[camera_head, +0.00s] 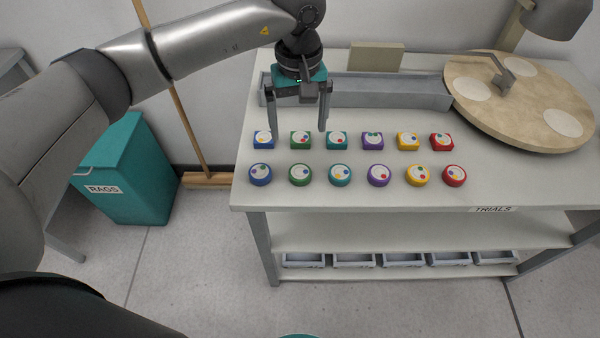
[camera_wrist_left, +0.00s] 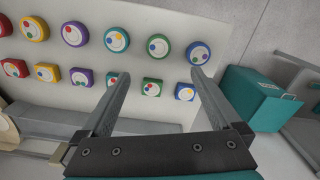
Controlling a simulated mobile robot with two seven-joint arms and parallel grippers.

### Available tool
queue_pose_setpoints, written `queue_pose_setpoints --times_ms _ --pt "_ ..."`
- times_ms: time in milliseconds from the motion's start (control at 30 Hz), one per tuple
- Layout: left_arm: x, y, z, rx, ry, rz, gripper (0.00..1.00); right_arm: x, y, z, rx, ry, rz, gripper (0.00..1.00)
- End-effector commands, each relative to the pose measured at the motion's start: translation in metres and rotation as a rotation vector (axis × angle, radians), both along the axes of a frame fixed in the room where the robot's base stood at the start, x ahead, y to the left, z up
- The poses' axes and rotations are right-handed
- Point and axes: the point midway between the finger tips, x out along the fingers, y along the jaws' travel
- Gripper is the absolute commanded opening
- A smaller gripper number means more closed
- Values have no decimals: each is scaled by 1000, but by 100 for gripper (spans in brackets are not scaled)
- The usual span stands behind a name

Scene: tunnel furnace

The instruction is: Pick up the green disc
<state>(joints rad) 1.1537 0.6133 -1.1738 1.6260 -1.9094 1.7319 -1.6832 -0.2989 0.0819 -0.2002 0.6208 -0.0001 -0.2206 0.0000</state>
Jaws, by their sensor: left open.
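The green disc (camera_head: 300,174) is round with a white face and small coloured dots. It lies in the front row on the table, between a blue disc (camera_head: 260,174) and a teal disc (camera_head: 341,175). In the left wrist view the green disc (camera_wrist_left: 158,46) shows beyond the fingertips, roughly between their lines. A green square block (camera_head: 300,140) lies in the row behind it. My left gripper (camera_head: 297,127) is open and empty, pointing down above the back row near the green square block. My right gripper is not in view.
Purple, yellow and red pieces continue both rows to the right. A grey trough (camera_head: 390,93) and a round wooden board (camera_head: 560,95) stand behind. The table's front strip is clear. A teal rags bin (camera_head: 125,175) and a broom (camera_head: 190,125) stand left of the table.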

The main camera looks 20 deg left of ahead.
Motion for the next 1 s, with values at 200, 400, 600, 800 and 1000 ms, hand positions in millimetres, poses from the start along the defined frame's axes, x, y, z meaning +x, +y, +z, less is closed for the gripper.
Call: queue_pose_setpoints --times_ms 200,400,600,800,1000 --pt "-2 -1 -51 -3 5 1 98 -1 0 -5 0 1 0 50" --pt "-1 -2 -78 -6 4 0 98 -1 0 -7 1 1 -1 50" --pt "-1 -2 -88 -5 3 0 98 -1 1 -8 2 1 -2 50" --pt "-3 -4 -114 -6 7 0 98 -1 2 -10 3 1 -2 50" --pt "-2 -4 -135 -6 2 0 98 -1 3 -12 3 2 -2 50"
